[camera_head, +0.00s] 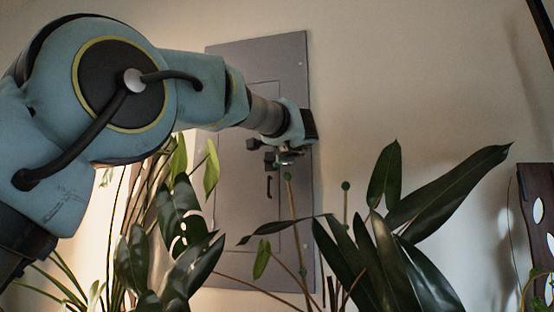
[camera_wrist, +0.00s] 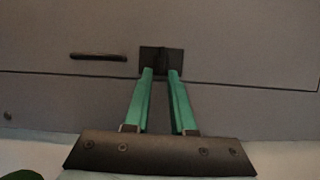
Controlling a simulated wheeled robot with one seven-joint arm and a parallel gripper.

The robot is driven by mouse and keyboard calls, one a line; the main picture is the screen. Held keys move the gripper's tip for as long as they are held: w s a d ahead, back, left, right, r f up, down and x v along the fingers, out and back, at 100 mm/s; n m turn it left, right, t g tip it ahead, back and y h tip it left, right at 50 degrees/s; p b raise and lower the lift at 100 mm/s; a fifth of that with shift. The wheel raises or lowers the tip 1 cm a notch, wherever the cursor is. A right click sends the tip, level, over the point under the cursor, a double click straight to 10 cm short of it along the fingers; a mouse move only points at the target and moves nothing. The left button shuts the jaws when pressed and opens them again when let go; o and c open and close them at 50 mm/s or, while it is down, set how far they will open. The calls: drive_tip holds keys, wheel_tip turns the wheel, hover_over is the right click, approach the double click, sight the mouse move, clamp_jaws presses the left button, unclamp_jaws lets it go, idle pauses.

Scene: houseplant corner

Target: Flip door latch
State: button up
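The grey panel door (camera_head: 237,180) is set in a grey metal wall box. A dark square latch (camera_wrist: 161,60) sits beside the door seam in the wrist view. A slim black handle (camera_head: 269,187) is on the door; it also shows left of the latch in the wrist view (camera_wrist: 98,57). My gripper (camera_head: 286,160) is at the panel's right side. In the wrist view its two green fingers (camera_wrist: 160,72) stand apart with a narrow gap, tips at the latch's near edge. I cannot tell whether they touch it. My gripper partly hides the latch area in the head view.
Large dark-leaved plants (camera_head: 375,245) stand in front of the panel at right, with more leafy plants (camera_head: 180,240) below my arm at left. Thin stems rise near the gripper. Bare wall lies right of the panel.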

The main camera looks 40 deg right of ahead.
drive_tip(key=shift+o, duration=1.1)
drive_tip(key=b+v, duration=0.3)
drive_tip(key=v, duration=0.7)
drive_tip(key=shift+s+a, duration=0.25)
drive_tip(key=shift+s, duration=0.1)
